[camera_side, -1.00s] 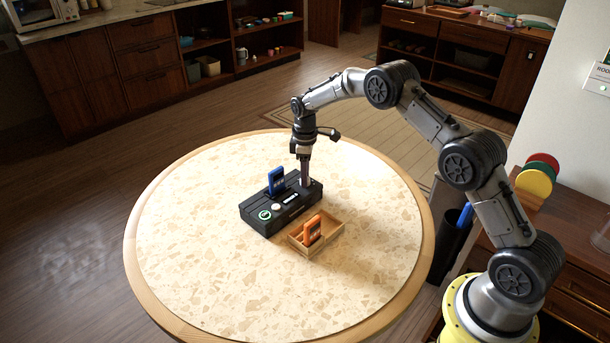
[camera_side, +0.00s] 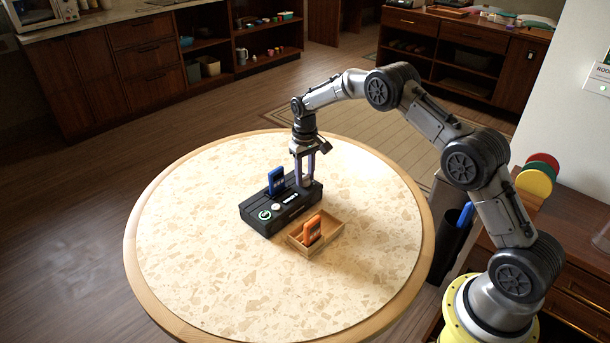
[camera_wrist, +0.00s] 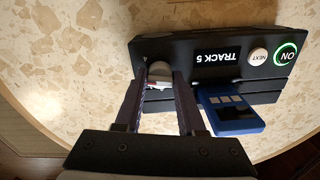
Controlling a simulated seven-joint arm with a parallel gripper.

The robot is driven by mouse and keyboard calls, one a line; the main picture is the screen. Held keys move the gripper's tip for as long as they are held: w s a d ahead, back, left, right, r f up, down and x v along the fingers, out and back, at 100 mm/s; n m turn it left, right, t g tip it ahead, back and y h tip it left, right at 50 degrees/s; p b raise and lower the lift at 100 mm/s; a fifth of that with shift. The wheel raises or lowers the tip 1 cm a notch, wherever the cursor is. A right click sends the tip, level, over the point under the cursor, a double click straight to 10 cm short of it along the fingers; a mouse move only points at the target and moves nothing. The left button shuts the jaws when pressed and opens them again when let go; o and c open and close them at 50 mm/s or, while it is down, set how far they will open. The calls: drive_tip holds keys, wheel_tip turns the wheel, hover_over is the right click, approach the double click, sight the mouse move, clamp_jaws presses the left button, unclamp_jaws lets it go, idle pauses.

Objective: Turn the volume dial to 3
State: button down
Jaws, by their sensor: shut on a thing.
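The black player box (camera_side: 262,214) stands on the round table; it also shows in the wrist view (camera_wrist: 215,38). A small mark shows beside the dial, but I cannot read the dial's setting. In the side view the gripper hides the dial.
The box's display (camera_wrist: 219,57) reads "TRACK 5", beside a white NEXT button (camera_wrist: 258,56) and green-lit ON button (camera_wrist: 286,54). A blue cartridge (camera_side: 276,181) stands upright in the box. An orange cartridge (camera_side: 312,229) sits in a wooden tray (camera_side: 330,239) close by.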

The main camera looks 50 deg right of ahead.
sight(304, 176)
drive_tip(key=shift+m, duration=0.4)
drive_tip(key=c, duration=0.5)
unclamp_jaws()
wheel_tip(304, 176, up, 14)
idle(0.4)
drive_tip(key=shift+a, duration=0.1)
